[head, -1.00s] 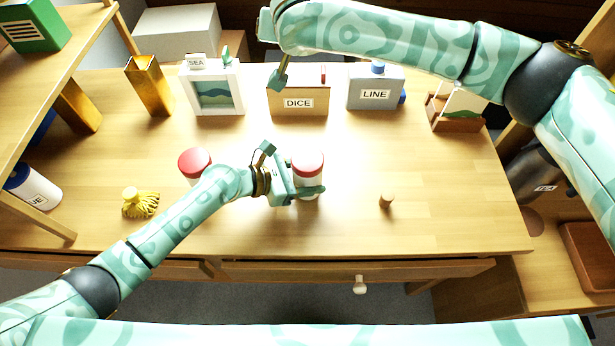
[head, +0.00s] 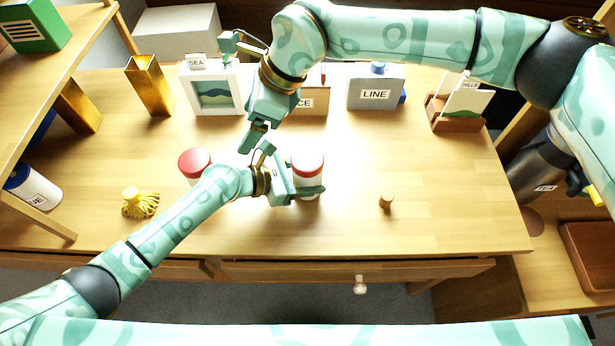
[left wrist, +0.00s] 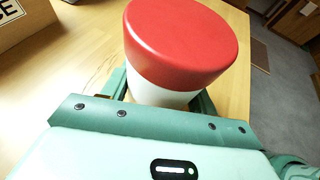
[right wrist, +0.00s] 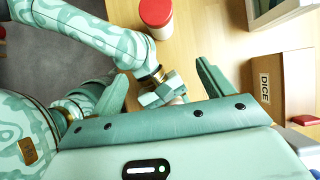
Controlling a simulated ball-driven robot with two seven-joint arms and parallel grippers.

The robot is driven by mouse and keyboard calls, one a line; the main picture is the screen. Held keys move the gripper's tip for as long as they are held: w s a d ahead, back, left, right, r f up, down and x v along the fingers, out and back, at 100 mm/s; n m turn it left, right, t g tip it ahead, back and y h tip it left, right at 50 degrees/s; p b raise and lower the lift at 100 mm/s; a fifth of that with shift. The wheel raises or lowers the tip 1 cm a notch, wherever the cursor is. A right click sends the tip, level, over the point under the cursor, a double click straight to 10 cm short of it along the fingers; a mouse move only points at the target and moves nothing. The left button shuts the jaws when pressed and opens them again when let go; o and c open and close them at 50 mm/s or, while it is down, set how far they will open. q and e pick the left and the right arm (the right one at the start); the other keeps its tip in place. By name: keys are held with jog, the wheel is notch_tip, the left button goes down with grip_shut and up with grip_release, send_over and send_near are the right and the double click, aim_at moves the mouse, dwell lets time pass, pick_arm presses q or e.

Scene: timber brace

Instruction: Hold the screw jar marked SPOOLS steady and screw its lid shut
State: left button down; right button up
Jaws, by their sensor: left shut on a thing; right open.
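A white jar with a red lid (head: 308,166) stands on the table, and my left gripper (head: 304,189) is shut around its body. In the left wrist view the red lid (left wrist: 180,45) sits on top of the white body (left wrist: 160,95). I cannot tell how tightly it is screwed. No SPOOLS mark is readable. A second red-lidded jar (head: 194,161) stands to the left, partly behind my left arm; it also shows in the right wrist view (right wrist: 156,14). My right gripper (head: 252,138) is open and empty, above and behind my left wrist, left of the held jar.
Along the back stand a gold vase (head: 150,86), a SEA frame (head: 213,92), a DICE box (head: 314,104), a LINE box (head: 375,92) and a card holder (head: 455,117). The table's right half is mostly clear.

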aim_at(308, 158)
jog(key=d+f+n+h, duration=0.1)
jog(key=d, duration=0.1)
jog(key=d+n+h, duration=0.1)
jog(key=d+n, duration=0.1)
jog(key=w+d+f+n+h, duration=0.1)
jog(key=d+h, duration=0.1)
jog(key=shift+w+d+f+n+t, duration=0.1)
jog(key=shift+d+f+n+t, duration=0.2)
jog(key=shift+n+t, duration=0.1)
jog(key=d+n+h, duration=0.2)
jog(key=shift+s+d+f+n, duration=0.1)
jog(key=shift+s+d+n, duration=0.1)
jog(key=shift+d+n, duration=0.15)
jog(key=shift+s+d+n+g, duration=0.2)
jog(key=shift+n+g, duration=0.1)
jog(key=shift+n, duration=0.35)
jog(key=shift+f, duration=4.05)
